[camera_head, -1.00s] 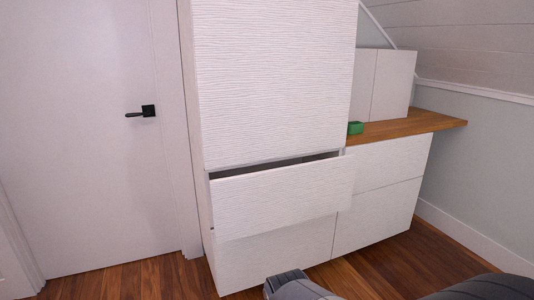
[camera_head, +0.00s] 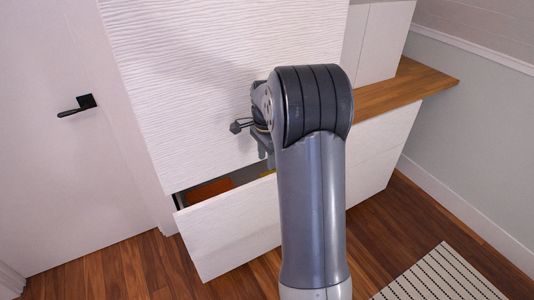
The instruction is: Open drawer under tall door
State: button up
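The tall door (camera_head: 180,90) is white with a rippled face. The drawer (camera_head: 230,228) directly under it stands partly open, its front pulled out from the cabinet. An orange thing (camera_head: 210,190) and a bit of something yellow (camera_head: 267,173) show in the gap behind the front. My gripper (camera_head: 265,153) points down near the lower part of the tall door, above the drawer's opening. My arm covers much of it, so I cannot tell how far its fingers are apart or whether it touches anything. The drawer's right part is hidden behind my arm.
A white door with a black handle (camera_head: 78,106) is at the left. A wooden counter (camera_head: 400,90) over low white drawers (camera_head: 378,150) is at the right. A striped rug (camera_head: 440,275) lies on the wood floor at the lower right, where floor is free.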

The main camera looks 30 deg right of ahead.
aim_at(267, 178)
jog(key=shift+w+d+f, duration=0.15)
jog(key=shift+w+d, duration=0.15)
jog(key=shift+w, duration=0.1)
notch_tip(267, 178, down, 10)
jog(key=shift+f+b, duration=0.1)
jog(key=shift+b, duration=0.3)
grip_shut()
dwell(0.4)
